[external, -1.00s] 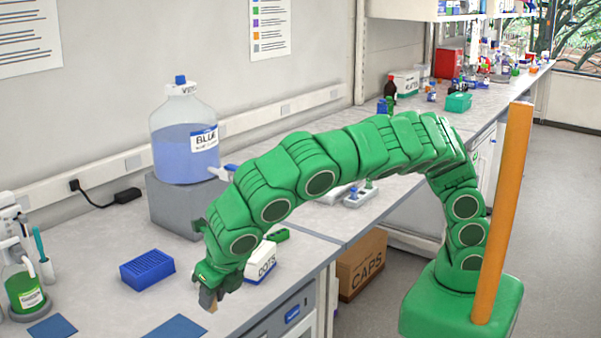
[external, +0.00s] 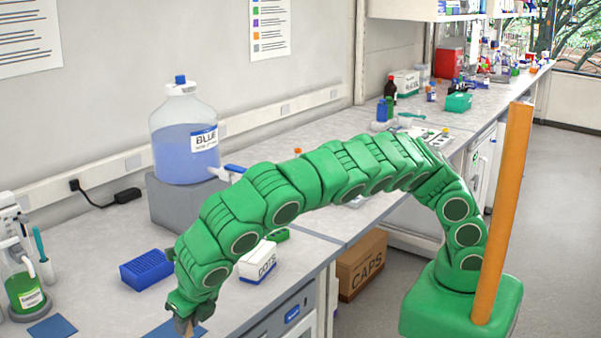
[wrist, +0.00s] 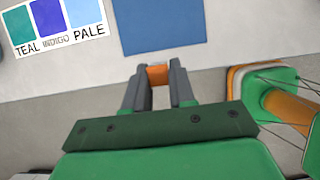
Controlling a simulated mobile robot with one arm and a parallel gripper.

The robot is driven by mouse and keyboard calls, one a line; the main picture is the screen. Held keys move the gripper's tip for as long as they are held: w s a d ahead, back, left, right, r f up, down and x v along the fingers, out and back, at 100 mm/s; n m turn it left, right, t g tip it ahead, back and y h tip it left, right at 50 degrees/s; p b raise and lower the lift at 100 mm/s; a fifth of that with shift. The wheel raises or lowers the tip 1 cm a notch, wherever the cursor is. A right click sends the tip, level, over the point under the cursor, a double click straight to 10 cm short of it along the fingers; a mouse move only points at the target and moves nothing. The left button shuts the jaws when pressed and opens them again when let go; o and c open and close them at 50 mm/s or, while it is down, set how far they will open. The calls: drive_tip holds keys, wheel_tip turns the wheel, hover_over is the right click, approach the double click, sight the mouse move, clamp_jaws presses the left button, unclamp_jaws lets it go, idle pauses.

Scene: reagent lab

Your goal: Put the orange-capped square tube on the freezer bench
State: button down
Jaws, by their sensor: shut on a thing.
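My gripper (external: 184,328) is low over the front edge of the near bench (external: 105,300), by a dark blue mat (external: 160,331). In the wrist view my gripper (wrist: 158,88) is shut on the orange-capped square tube (wrist: 157,75). In the external view the tube is too small and covered to make out clearly. I cannot tell which stretch of bench is the freezer bench.
A second blue mat (external: 52,328) lies to the left. A blue rack (external: 147,270), a DOTS box (external: 258,262) and a large blue bottle (external: 185,140) on a grey block stand behind. The wrist view shows a TEAL, INDIGO, PALE card (wrist: 55,22). A CAPS carton (external: 361,265) is on the floor.

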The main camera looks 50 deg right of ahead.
drive_tip(key=shift+w+a+f, duration=0.3)
drive_tip(key=shift+a+f, duration=0.1)
drive_tip(key=shift+f, duration=0.15)
drive_tip(key=shift+a+f, duration=0.1)
drive_tip(key=shift+w+a+f, duration=0.15)
drive_tip(key=shift+a+f, duration=0.1)
drive_tip(key=shift+f, duration=1.55)
drive_tip(key=shift+f, duration=0.2)
drive_tip(key=c, duration=0.9)
unclamp_jaws()
drive_tip(key=shift+c, duration=0.2)
drive_tip(key=shift+r, duration=0.15)
drive_tip(key=v, duration=1.2)
